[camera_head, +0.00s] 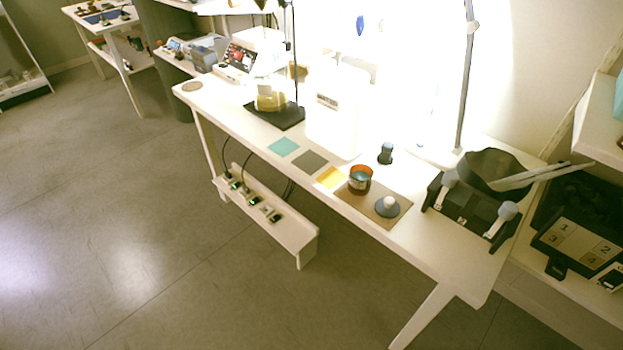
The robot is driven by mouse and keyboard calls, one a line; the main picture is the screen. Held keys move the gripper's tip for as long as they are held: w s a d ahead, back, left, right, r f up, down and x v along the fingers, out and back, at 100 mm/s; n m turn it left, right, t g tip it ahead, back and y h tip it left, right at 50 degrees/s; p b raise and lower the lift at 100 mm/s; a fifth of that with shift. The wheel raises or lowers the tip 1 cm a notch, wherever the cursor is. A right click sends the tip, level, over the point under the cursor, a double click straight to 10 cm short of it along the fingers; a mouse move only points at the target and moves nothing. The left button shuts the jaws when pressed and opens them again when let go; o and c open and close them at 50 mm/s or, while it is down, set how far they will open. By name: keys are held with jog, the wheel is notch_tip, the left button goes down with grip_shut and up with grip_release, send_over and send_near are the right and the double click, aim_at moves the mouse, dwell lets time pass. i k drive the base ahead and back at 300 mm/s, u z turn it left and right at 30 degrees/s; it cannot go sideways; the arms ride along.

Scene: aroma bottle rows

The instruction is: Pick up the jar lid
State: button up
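A grey-blue round lid (387,209) with a pale knob on top lies on a brown mat (356,201) near the front edge of the white table. It looks like the jar lid. An amber jar (360,179) with a bluish band stands open at the top, just left of the lid on the same mat. The jar and the lid are apart. My gripper is not in view.
A small dark bottle (386,153) stands behind the jar. A black stand with a dark bowl (490,168) is right of the lid. Yellow, grey and teal squares (284,146) lie to the left. A white box (336,118) stands behind them.

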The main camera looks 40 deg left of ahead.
aim_at(387, 208)
jog(key=u, duration=1.25)
